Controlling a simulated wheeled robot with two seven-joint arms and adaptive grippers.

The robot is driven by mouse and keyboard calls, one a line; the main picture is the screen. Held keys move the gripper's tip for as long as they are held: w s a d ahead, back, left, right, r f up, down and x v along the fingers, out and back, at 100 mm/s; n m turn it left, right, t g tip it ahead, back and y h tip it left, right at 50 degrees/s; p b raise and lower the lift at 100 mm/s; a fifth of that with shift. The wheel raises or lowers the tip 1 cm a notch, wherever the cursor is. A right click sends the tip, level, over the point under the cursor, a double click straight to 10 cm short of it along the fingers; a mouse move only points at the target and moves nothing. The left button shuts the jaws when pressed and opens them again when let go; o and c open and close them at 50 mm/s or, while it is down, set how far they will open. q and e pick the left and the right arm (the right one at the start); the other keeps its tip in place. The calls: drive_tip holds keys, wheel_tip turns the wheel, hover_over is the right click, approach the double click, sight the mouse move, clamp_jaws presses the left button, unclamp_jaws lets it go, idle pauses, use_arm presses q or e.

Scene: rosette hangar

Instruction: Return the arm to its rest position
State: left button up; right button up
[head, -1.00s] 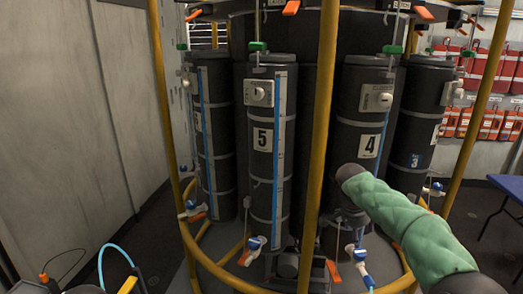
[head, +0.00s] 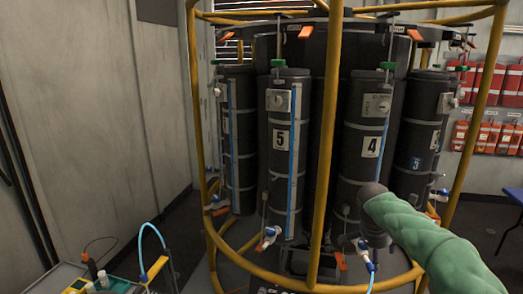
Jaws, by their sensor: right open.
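My right arm in its green padded sleeve (head: 425,238) comes in from the lower right and reaches toward the rosette of dark cylinders. Its dark wrist end is in front of the cylinder marked 4 (head: 366,150). My right gripper (head: 374,245) is small and dark below the wrist, partly hidden by the arm. It is open, and I see nothing held in it. It is close in the picture to a blue-handled valve (head: 364,252) below cylinder 4; I cannot tell whether they touch. My left gripper is not in view.
A yellow tubular frame (head: 325,150) surrounds the cylinders, including number 5 (head: 280,165). Equipment with a blue hose (head: 148,232) stands at the lower left. Red packs (head: 490,137) hang on the right wall.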

drive_tip(key=s+a+f+n+y, duration=0.2)
drive_tip(key=a+f, duration=0.3)
drive_tip(key=f, duration=0.5)
drive_tip(key=s+a+f+n+g+y, duration=0.1)
drive_tip(key=s+a+f+n, duration=0.3)
drive_tip(key=f, duration=0.7)
drive_tip(key=a+f+n+y, duration=0.1)
drive_tip(key=a+f+y, duration=0.1)
drive_tip(key=a+f, duration=0.6)
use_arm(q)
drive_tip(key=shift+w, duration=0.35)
use_arm(e)
drive_tip(key=s+a+f+n+y, duration=0.1)
drive_tip(key=s+a+f, duration=0.2)
drive_tip(key=s+f, duration=0.5)
drive_tip(key=s+a+f+n+g+y, duration=0.1)
drive_tip(key=s+a+f, duration=0.3)
drive_tip(key=s+f, duration=0.5)
drive_tip(key=s, duration=0.8)
drive_tip(key=shift+s+y, duration=0.25)
drive_tip(key=shift+y, duration=0.05)
